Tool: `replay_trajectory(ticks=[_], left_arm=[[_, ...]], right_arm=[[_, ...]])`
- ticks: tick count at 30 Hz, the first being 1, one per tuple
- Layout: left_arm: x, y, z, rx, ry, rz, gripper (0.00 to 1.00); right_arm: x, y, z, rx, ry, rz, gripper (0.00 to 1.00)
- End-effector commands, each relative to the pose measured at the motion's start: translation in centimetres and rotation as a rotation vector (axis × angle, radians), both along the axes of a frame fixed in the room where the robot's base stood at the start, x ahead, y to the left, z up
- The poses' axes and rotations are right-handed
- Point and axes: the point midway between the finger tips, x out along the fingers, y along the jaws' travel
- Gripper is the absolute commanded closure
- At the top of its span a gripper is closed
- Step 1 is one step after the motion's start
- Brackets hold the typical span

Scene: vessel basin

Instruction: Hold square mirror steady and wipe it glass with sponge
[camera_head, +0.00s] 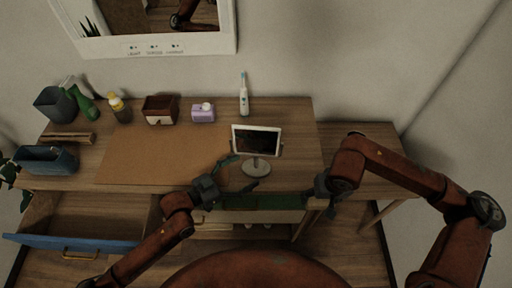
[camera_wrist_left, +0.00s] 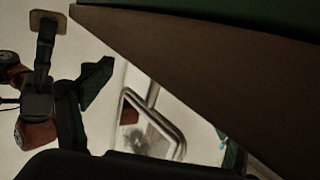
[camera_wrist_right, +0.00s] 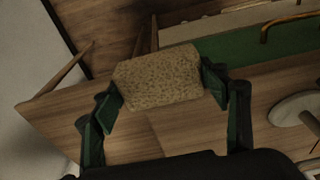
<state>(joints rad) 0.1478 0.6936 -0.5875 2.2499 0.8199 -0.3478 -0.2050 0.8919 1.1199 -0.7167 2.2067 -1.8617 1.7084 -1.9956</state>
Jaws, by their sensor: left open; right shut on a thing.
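The square mirror (camera_head: 256,141) stands tilted on a round base (camera_head: 254,167) near the table's front edge. My left gripper (camera_head: 240,174) is open just left and in front of it; the mirror's rounded frame (camera_wrist_left: 150,133) appears between its spread fingers in the left wrist view. I see no finger clearly touching the frame. My right gripper (camera_wrist_right: 166,97) is shut on the tan sponge (camera_wrist_right: 158,78), above and in front of the table's right part, apart from the mirror. The sponge also shows small in the left wrist view (camera_wrist_left: 47,20).
A toothbrush (camera_head: 244,97), lilac box (camera_head: 203,112), brown box (camera_head: 160,109) and several bottles line the back of the table. A blue-fronted drawer (camera_head: 72,243) stands open at front left. A large white-framed mirror (camera_head: 150,46) hangs above. The brown mat (camera_head: 150,165) is clear.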

Motion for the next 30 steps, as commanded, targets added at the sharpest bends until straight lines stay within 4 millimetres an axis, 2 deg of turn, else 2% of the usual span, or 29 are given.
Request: replay_trajectory(ticks=[3,9,22,30], left_arm=[[0.9,-1.3,0.1,-0.001,-0.002,-0.001,0.19],[1.9,-2.8,-0.2,-0.001,0.0,0.0,0.19],[2.2,-3.3,-0.4,0.0,0.0,-0.001,0.19],[2.2,-3.3,-0.4,0.0,0.0,-0.001,0.38]], right_arm=[[0.0,0.0,0.6,0.0,-0.004,0.0,0.42],[0.0,0.0,1.0,0.0,-0.005,0.0,0.42],[0.0,0.0,1.1,0.0,-0.006,0.0,0.42],[0.0,0.0,1.1,0.0,-0.006,0.0,0.42]])
